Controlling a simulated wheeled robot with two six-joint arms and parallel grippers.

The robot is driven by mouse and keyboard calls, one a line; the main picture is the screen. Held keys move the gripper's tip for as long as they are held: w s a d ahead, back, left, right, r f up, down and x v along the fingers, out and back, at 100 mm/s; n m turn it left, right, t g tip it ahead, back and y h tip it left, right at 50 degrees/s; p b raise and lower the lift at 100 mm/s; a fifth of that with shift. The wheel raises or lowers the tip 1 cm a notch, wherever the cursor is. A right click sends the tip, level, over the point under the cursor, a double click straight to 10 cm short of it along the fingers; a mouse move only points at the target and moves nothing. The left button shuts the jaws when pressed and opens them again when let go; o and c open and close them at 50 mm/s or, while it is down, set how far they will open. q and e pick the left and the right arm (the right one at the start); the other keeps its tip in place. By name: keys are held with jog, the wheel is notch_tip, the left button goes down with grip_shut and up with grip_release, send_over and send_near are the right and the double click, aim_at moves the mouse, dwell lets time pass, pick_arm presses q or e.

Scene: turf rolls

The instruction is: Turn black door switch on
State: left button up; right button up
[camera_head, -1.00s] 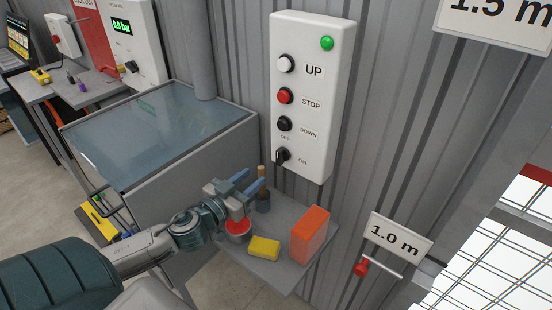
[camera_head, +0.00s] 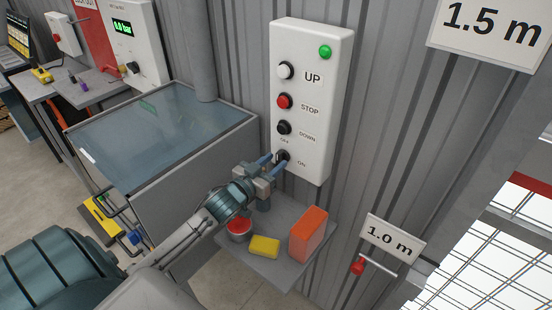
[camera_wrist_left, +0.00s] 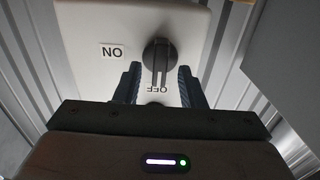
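The black door switch (camera_head: 283,157) is a round rotary knob at the bottom of the white control box (camera_head: 318,120). In the left wrist view the knob (camera_wrist_left: 158,56) has a raised bar that points towards the OFF label (camera_wrist_left: 157,88); the ON label (camera_wrist_left: 112,51) is to the left. My left gripper (camera_head: 276,160) is at the switch. In the left wrist view its two fingers (camera_wrist_left: 160,78) are open, one on each side of the bar, with gaps visible. I cannot tell how deep the tips reach around the knob. My right gripper is not in view.
White, red and black buttons sit above the switch, with a green lamp (camera_head: 325,52). Below is a small shelf (camera_head: 276,272) with a red-topped tin (camera_head: 238,228), a yellow block (camera_head: 264,247) and an orange box (camera_head: 308,234). A grey cabinet (camera_head: 190,165) stands left.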

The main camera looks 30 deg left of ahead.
pick_arm(q)
jog(key=shift+w+d, duration=0.1)
jog(key=shift+w, duration=0.7)
jog(key=shift+c, duration=0.7)
grip_shut()
